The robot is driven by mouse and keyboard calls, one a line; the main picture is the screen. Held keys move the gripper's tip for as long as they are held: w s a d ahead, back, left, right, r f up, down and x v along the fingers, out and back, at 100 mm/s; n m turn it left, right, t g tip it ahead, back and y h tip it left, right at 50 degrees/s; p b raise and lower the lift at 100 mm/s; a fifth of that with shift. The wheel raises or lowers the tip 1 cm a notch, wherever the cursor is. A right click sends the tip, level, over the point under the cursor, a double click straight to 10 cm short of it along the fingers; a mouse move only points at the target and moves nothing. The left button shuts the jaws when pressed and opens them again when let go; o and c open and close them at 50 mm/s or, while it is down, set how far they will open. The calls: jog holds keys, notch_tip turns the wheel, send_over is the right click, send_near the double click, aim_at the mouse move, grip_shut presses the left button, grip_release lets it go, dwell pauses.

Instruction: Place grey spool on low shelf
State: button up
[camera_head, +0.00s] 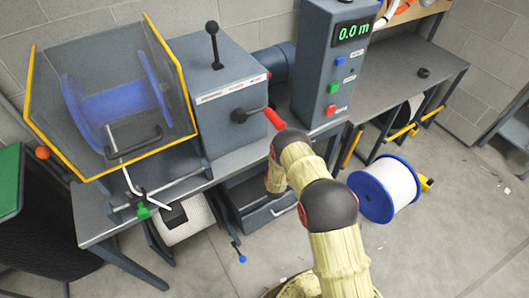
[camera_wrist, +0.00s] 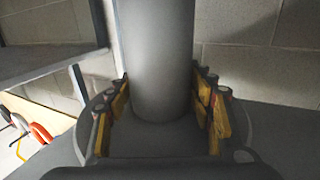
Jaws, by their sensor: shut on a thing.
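In the wrist view a smooth grey cylinder, seemingly part of the grey spool (camera_wrist: 160,60), stands between the yellow-padded fingers of my gripper (camera_wrist: 165,105). The fingers are shut on it, one on each side. Its ends are not clearly seen. In the head view my arm reaches toward the bench, and the gripper and grey spool are hidden. A grey shelf-like surface (camera_wrist: 45,62) shows at the left of the wrist view, apart from the spool. I cannot tell whether it is the low shelf.
The grey display box (camera_head: 334,85) and lever machine (camera_head: 213,90) stand on the bench. A tray with a blue reel (camera_head: 115,105) is at left. A white, blue-flanged spool (camera_head: 388,188) rests by the right-hand rack (camera_head: 405,70). Floor is clear at lower right.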

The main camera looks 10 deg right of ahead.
jog(key=shift+w+f+b, duration=0.1)
jog(key=shift+f+b, duration=0.8)
jog(key=shift+f, duration=1.4)
jog(key=shift+f, duration=0.15)
jog(key=o, duration=1.5)
jog(key=shift+f, duration=0.1)
jog(key=shift+o, duration=0.4)
jog(key=s+a+p, duration=0.1)
jog(key=s+p, duration=0.3)
jog(key=s, duration=0.8)
jog(key=shift+s, duration=0.1)
